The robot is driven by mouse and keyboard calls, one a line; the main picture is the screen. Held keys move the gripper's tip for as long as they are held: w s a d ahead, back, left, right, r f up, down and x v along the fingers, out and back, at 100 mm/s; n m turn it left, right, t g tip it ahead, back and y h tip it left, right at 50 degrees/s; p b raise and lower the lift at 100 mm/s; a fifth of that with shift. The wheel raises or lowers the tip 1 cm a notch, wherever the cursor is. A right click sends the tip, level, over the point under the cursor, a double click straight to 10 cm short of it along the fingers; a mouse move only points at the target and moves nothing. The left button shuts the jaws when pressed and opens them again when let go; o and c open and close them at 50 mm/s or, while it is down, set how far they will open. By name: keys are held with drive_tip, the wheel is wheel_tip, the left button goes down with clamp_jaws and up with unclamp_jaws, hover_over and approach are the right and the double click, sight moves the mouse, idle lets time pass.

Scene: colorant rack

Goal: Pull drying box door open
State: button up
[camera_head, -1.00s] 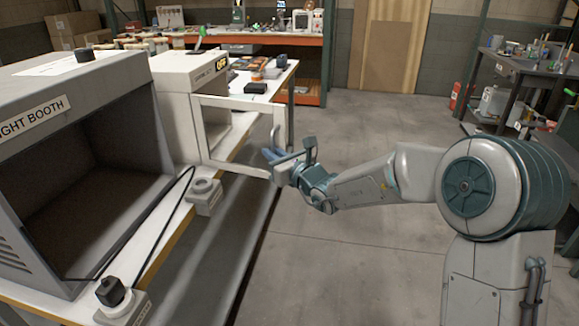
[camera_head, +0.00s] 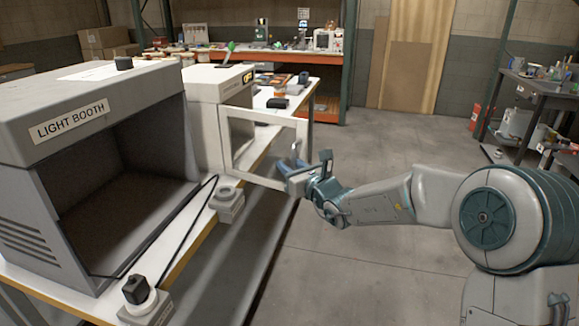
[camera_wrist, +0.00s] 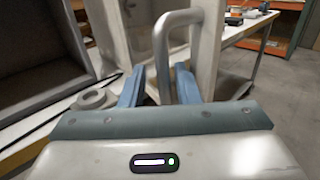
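The drying box (camera_head: 205,88) is a white cabinet with a small lit display, on the bench beyond the light booth. Its white-framed door (camera_head: 265,116) stands open, swung out over the bench's front edge. In the wrist view the door (camera_wrist: 207,45) carries a pale looped handle (camera_wrist: 160,50). My gripper (camera_head: 291,160) is at the door's outer edge. In the wrist view the blue fingers of my gripper (camera_wrist: 160,80) are apart, one on each side of the handle, with visible gaps. Whether either finger touches the handle is unclear.
The grey light booth (camera_head: 70,118) stands at the left, with knob units (camera_head: 228,203) on the white bench edge. An orange-framed workbench (camera_head: 325,95) is at the back and a dark shelf (camera_head: 545,97) at the right. The floor (camera_head: 400,150) between is clear.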

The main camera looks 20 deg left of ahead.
drive_tip(key=shift+w+d, duration=0.2)
drive_tip(key=shift+d, duration=0.05)
drive_tip(key=shift+s+d+f, duration=0.1)
drive_tip(key=shift+s+d, duration=0.1)
drive_tip(key=shift+d, duration=0.1)
drive_tip(key=b+v, duration=0.1)
drive_tip(key=v, duration=1.2)
drive_tip(key=shift+s, duration=0.15)
